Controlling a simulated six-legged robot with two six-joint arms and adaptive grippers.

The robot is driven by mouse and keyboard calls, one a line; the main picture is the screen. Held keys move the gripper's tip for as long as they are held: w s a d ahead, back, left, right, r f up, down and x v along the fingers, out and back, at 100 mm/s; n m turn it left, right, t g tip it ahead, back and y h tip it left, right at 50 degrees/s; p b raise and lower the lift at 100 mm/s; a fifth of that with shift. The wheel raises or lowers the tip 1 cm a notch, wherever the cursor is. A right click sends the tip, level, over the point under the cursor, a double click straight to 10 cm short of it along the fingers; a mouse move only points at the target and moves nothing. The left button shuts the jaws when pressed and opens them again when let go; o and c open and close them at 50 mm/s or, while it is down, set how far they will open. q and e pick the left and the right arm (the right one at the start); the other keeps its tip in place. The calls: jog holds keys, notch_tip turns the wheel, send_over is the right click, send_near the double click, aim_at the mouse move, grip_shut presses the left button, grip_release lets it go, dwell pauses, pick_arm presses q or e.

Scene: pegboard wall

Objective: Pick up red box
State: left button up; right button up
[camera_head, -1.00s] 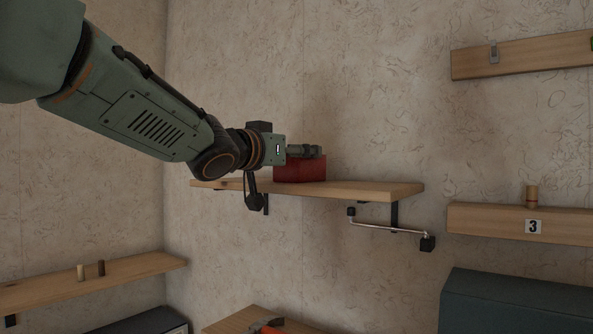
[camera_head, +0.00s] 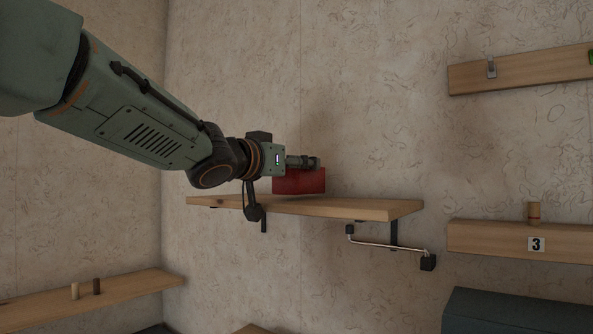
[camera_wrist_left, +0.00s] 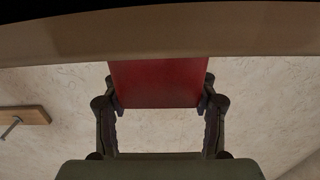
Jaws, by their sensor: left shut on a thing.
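The red box (camera_head: 299,182) is held by my left gripper (camera_head: 308,163) just above the wooden wall shelf (camera_head: 370,208) in the head view. A thin gap shows between the box's underside and the shelf. In the left wrist view, the red box (camera_wrist_left: 158,84) sits between the two fingers of my left gripper (camera_wrist_left: 160,105), which touch its sides. The shelf's edge (camera_wrist_left: 160,32) crosses the top of that view and hides part of the box. My right gripper is not in view.
A bracket and a thin metal rod (camera_head: 385,244) hang under the shelf. A dark teal box (camera_head: 515,312) is at lower right. The wall above the shelf is clear.

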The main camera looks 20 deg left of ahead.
pick_arm(q)
notch_tip(320, 180, up, 2)
jog(key=shift+a+r, duration=0.1)
jog(key=shift+r, duration=0.3)
notch_tip(320, 180, up, 7)
jog(key=b+v, duration=1.9)
jog(key=b, duration=0.4)
jog(key=shift+a, duration=0.45)
jog(key=shift+f, duration=0.15)
